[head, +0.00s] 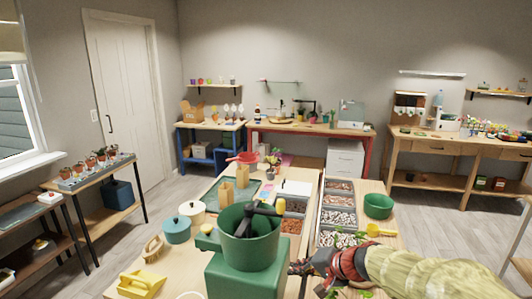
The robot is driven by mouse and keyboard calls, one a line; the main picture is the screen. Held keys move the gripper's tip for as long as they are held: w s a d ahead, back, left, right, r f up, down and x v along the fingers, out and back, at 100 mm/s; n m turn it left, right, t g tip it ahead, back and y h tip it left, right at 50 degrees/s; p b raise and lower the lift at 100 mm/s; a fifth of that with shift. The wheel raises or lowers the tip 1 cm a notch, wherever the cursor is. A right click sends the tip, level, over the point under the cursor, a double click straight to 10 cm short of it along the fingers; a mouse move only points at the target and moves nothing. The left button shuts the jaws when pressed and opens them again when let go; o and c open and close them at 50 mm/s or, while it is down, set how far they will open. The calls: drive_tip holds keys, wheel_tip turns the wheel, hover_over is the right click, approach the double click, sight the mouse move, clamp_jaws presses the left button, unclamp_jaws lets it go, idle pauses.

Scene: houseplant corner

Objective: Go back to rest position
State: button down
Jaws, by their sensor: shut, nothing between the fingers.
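My gripper (298,267) is low in the head view, right of centre. It points left from the end of my arm, over the front of the work table (122,280). Its fingers are small and dark here and look shut, with nothing seen between them. Its tip is close to the right side of a green block (242,275); I cannot tell whether they touch. A green bucket (248,250) with a dark bar across its top stands on that block. My arm hides the table's right front part.
Trays of pebbles (338,217) and a green bowl (378,206) lie beyond my arm. A teal pot (177,231), a cream pot (192,211) and a yellow caddy (141,284) are at left. A plant bench (97,176) stands farther left. Open floor shows at right.

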drive_tip(key=s+d+n+g+h, duration=0.1)
drive_tip(key=s+n+g+h, duration=0.15)
drive_tip(key=s, duration=1.25)
drive_tip(key=s+d+r+n+h, duration=0.2)
drive_tip(key=s+d, duration=0.2)
drive_tip(key=s, duration=0.4)
drive_tip(key=s+d+r+n+h, duration=0.1)
drive_tip(key=s+d+r+h, duration=0.1)
drive_tip(key=s+d, duration=0.3)
drive_tip(key=shift+s+r+n+t, duration=0.4)
drive_tip(key=shift+s+r, duration=0.35)
drive_tip(key=shift+s, duration=1.15)
